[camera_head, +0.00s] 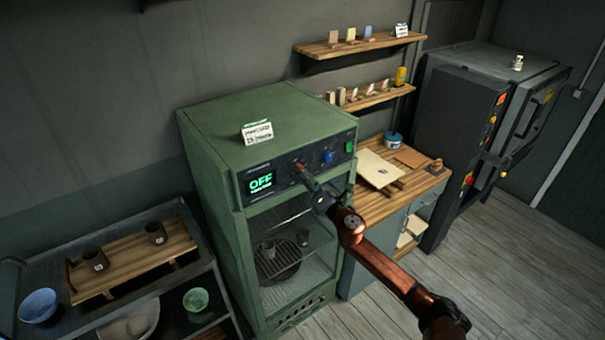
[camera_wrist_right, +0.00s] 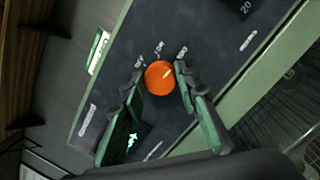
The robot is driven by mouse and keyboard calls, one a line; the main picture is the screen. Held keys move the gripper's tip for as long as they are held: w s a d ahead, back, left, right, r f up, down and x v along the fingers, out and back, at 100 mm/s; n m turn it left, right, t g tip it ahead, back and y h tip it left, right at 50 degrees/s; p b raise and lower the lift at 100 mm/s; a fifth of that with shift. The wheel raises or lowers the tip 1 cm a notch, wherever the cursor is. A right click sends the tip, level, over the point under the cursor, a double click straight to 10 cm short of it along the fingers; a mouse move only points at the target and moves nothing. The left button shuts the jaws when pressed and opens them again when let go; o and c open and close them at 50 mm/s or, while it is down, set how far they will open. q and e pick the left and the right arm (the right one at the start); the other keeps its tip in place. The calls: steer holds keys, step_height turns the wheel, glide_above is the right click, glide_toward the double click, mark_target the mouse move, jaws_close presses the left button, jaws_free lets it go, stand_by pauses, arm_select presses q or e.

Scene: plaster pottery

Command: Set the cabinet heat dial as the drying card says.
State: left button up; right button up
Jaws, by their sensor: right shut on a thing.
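The heat dial is an orange round knob (camera_wrist_right: 159,74) with a pale pointer line, on the dark panel of the green drying cabinet (camera_head: 240,115). My right gripper (camera_head: 304,174) reaches the panel from the lower right. In the right wrist view its two fingers (camera_wrist_right: 160,78) stand on either side of the knob and are shut on it. The cabinet's display (camera_head: 261,182) reads OFF in green. A white drying card (camera_head: 257,132) stands on top of the cabinet; its writing is too small to read. My left gripper is not in view.
A blue knob (camera_head: 328,156) and a green switch (camera_head: 349,147) are on the same panel, right of my gripper. Cups stand on a rack behind the cabinet's glass. A workbench (camera_head: 372,205) stands right, a cart with a wooden board (camera_head: 130,262) left.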

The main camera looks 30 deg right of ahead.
steer(key=shift+f, duration=0.1)
stand_by(0.3)
steer(key=o, duration=1.1)
steer(key=shift+o, duration=0.2)
steer(key=s+f, duration=0.1)
steer(key=s, duration=1.1)
steer(key=shift+d+f, duration=0.3)
